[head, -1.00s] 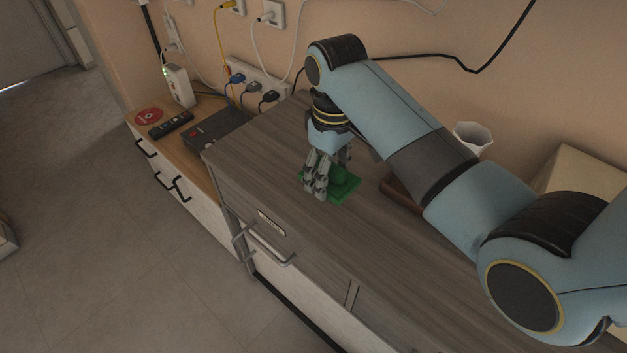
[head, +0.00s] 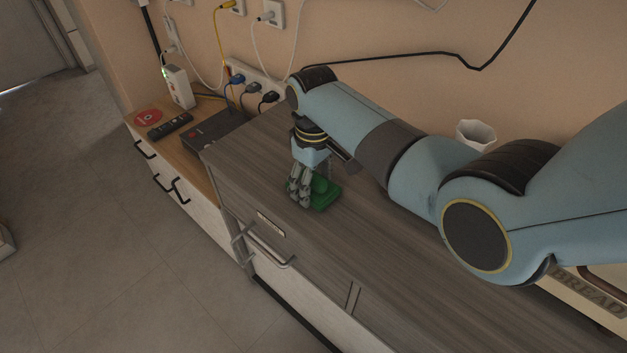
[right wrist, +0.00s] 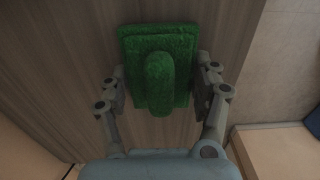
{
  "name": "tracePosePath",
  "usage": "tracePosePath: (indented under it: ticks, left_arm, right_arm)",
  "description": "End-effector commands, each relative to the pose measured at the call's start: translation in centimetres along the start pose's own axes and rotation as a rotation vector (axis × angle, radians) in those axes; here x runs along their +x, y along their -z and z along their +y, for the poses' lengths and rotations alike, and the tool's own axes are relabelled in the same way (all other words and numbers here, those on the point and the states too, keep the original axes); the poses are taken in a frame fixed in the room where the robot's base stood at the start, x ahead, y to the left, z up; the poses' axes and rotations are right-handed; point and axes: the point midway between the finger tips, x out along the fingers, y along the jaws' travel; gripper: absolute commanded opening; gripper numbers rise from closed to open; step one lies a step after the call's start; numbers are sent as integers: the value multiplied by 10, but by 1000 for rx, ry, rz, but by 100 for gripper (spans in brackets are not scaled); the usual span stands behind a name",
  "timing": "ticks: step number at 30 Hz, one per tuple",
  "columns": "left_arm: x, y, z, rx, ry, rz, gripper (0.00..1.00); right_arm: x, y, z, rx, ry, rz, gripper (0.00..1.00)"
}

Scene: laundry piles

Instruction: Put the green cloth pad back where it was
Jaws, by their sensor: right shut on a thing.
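The green cloth pad (head: 325,194) is a flat square with a rounded raised ridge along its middle. It is at the dark wood cabinet top (head: 370,250), near its front edge; I cannot tell whether it rests on the wood or hangs just above it. My right gripper (head: 311,193) points down over the pad and is shut on it. In the right wrist view the pad (right wrist: 158,70) shows between the two fingers, with the ridge pointing toward the palm. The far finger is partly hidden in the head view. My left gripper is not in view.
A white cup (head: 476,134) stands at the back by the wall. A box marked BREAD (head: 590,302) is at the lower right. A lower wooden surface at left holds a dark box (head: 213,133), a remote (head: 170,126) and a red disc (head: 148,117). The front cabinet top is clear.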

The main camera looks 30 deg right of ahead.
Motion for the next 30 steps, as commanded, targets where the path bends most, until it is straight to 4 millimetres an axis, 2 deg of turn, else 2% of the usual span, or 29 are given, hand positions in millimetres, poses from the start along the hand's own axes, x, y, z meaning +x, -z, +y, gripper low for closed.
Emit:
tracePosePath:
  ticks: [1, 6, 14, 17, 20, 30]
  left_arm:
    - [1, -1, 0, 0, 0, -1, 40]
    - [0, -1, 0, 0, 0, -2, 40]
    - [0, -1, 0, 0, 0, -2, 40]
    - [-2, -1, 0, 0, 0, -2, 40]
    - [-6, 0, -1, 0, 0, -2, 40]
    - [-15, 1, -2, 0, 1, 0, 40]
  right_arm:
    - [1, 0, 0, 0, 0, -1, 67]
    - [1, 0, 0, 0, 0, 0, 88]
    - [0, 0, 0, 0, 0, 0, 88]
    - [-7, 0, 0, 0, -1, 2, 88]
    - [-22, 1, 0, 0, -1, 3, 88]
    - [-96, 1, 0, 0, -1, 3, 88]
